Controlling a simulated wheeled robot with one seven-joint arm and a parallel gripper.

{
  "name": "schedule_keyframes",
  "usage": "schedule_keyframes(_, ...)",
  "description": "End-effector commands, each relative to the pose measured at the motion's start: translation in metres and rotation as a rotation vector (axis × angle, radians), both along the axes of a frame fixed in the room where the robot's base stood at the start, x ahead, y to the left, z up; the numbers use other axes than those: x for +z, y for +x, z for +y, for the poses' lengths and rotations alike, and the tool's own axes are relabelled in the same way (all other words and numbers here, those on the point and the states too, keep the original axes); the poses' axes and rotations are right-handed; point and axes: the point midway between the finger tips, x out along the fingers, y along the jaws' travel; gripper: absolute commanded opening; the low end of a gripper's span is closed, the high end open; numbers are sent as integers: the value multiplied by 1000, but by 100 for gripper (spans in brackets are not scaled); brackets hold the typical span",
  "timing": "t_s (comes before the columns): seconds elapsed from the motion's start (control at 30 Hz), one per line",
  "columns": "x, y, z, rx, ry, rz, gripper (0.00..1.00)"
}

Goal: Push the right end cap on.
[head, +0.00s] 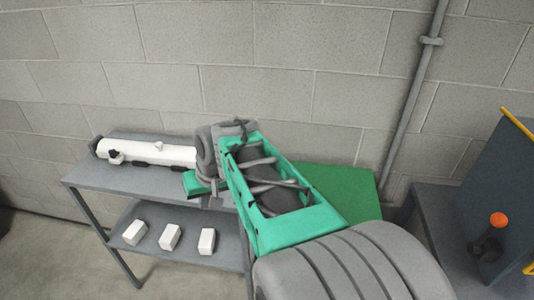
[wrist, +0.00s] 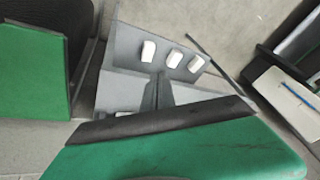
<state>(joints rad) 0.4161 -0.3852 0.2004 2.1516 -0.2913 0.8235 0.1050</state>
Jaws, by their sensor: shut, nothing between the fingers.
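A white tube (head: 150,152) lies on the grey table (head: 120,181) at the left in the head view. A dark ring or cap (head: 95,145) is at its left end, and small dark fittings sit along its front. Its right end is hidden behind my arm, and I cannot make out the right end cap. My gripper (head: 196,184) is shut and empty, low at the right end of the tube; I cannot tell whether it touches anything. The wrist view shows a large green part with a dark edge close up, and no clear view of the tube.
Several white blocks (head: 170,237) stand on the lower shelf, also seen in the wrist view (wrist: 174,59). A green surface (head: 338,188) lies right of my arm. A block wall is behind, with a grey pipe (head: 413,100). A dark cabinet with an orange knob (head: 498,220) stands at right.

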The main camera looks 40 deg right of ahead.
Motion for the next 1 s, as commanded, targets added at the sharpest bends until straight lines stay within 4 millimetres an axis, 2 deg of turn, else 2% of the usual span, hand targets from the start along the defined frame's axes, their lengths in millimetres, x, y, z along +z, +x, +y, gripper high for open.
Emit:
schedule_keyframes(0.03,9,14,-46,-94,38,-22,0)
schedule_keyframes(0.07,13,21,-73,-142,61,-44,0)
schedule_keyframes(0.1,18,26,-109,-203,89,-74,0)
schedule_keyframes(0.2,25,22,-191,-334,147,-149,0)
schedule_keyframes(0.3,29,7,-249,-422,184,-208,0)
schedule_keyframes(0.33,30,3,-261,-439,191,-221,0)
schedule_keyframes(0.43,30,-5,-281,-469,205,-247,0)
schedule_keyframes(0.57,22,0,-283,-471,209,-251,0)
schedule_keyframes(1.0,-51,56,-282,-468,206,-247,0)
